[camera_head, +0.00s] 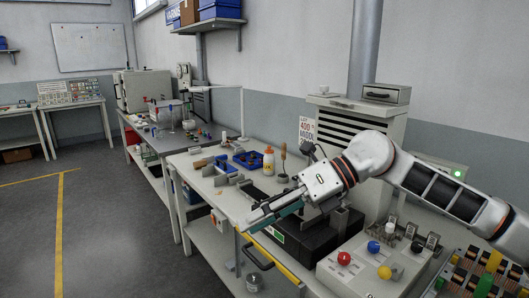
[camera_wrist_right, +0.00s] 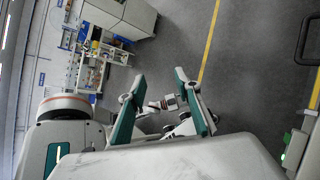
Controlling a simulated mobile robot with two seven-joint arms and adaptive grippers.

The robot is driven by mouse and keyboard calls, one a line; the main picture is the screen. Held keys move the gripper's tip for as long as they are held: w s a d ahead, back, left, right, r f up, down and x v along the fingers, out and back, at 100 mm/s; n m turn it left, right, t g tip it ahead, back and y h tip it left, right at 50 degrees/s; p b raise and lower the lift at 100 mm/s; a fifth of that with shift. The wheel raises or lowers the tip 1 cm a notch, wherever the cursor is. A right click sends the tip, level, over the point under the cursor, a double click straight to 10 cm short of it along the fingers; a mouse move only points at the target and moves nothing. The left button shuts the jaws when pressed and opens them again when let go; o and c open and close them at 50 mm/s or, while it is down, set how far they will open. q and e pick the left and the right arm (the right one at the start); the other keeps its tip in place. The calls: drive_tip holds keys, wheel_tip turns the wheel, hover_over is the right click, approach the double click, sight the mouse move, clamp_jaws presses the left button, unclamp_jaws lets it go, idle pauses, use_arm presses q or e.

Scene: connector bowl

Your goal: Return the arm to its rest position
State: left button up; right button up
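My right arm (camera_head: 440,190) comes in from the right in the head view and reaches over the workbench (camera_head: 213,206). Its gripper (camera_head: 265,213) points left and down, above the bench's front part. In the wrist view the two teal-padded fingers of the right gripper (camera_wrist_right: 160,85) stand well apart with nothing held between them. Beyond them the wrist view shows grey floor and distant benches. My left gripper does not show in the head view.
A black box (camera_head: 303,240) lies under the right gripper. A control box with colored buttons (camera_head: 372,262) stands right of it. A blue tray (camera_head: 248,160), a white bottle (camera_head: 269,160) and a drawer cabinet (camera_head: 345,122) are behind. Open floor (camera_head: 110,225) lies left.

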drive_tip(key=s+a+f+m+y, duration=0.2)
drive_tip(key=s+a+m+y, duration=0.1)
drive_tip(key=a+m+y, duration=0.4)
drive_tip(key=w+d+f+m+t+h+b, duration=0.1)
drive_tip(key=d+f+m+t+h, duration=0.2)
drive_tip(key=d+f+m+t, duration=0.4)
drive_tip(key=w+d+f+m+t+h, duration=0.25)
drive_tip(key=f+m+t, duration=0.25)
drive_tip(key=f+m, duration=0.4)
drive_tip(key=w+d+f+m+t+h+b, duration=0.1)
drive_tip(key=d+f+m+t+h, duration=0.1)
drive_tip(key=d+f+m+t, duration=0.6)
drive_tip(key=s+d+f+m+g+h, duration=0.4)
drive_tip(key=s+f, duration=0.6)
drive_tip(key=f, duration=0.3)
drive_tip(key=s+d+f+m+g+h, duration=0.4)
drive_tip(key=s+d+f+m, duration=0.3)
drive_tip(key=s+f, duration=0.3)
wheel_tip(320, 180, down, 3)
drive_tip(key=shift+r+h, duration=0.1)
drive_tip(key=shift+h, duration=0.35)
